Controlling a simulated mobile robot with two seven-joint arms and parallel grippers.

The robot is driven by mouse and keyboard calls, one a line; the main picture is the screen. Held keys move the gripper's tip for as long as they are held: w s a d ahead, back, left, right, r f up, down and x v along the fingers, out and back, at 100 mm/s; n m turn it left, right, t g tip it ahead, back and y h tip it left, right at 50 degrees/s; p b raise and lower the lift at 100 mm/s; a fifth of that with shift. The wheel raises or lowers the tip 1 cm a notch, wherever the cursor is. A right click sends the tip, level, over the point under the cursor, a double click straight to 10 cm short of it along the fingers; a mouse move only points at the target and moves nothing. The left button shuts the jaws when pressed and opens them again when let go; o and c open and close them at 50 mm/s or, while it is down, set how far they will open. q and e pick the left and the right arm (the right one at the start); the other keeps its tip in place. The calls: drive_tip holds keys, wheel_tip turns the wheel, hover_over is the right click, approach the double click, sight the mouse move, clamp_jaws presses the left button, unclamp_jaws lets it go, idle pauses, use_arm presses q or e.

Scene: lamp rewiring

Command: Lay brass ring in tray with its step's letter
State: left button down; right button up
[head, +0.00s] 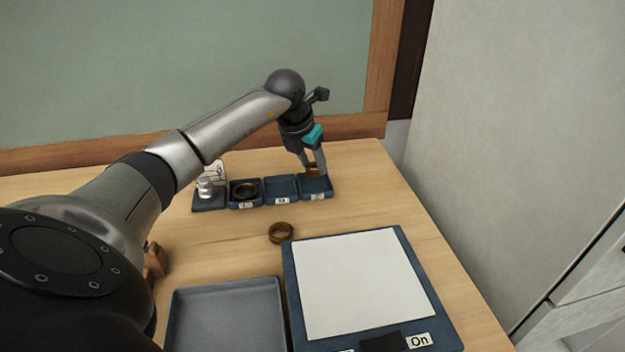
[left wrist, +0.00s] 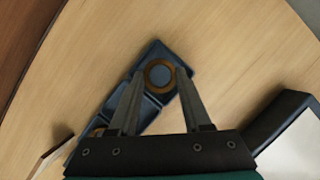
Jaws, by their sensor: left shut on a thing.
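My left gripper (head: 314,172) is shut on a brass ring (head: 313,168) at the rightmost small blue tray (head: 329,190). In the left wrist view the ring (left wrist: 147,79) sits between the fingertips (left wrist: 161,72), over the end tray (left wrist: 154,50); whether it touches the tray floor I cannot tell. The middle tray (head: 281,187) is empty. The left tray (head: 233,190) holds another brass ring (head: 245,191). White labels on the tray fronts are too small to read. My right gripper is not in view.
A blue stand (head: 208,206) with a silvery part and a card is left of the trays. A large device (head: 365,280) with a pale top, marked "On", and a grey tray (head: 225,315) fill the front. Wooden table (head: 370,180) is clear right of the small trays.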

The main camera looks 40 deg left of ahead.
sight(310, 171)
use_arm(q)
wheel_tip(310, 171, down, 4)
drive_tip(key=shift+f+b, duration=0.15)
drive_tip(key=shift+b, duration=0.25)
drive_tip(key=shift+f, duration=0.1)
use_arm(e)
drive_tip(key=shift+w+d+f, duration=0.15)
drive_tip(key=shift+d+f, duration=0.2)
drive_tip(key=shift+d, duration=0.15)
use_arm(q)
drive_tip(key=shift+f, duration=0.15)
drive_tip(key=c, duration=0.6)
unclamp_jaws()
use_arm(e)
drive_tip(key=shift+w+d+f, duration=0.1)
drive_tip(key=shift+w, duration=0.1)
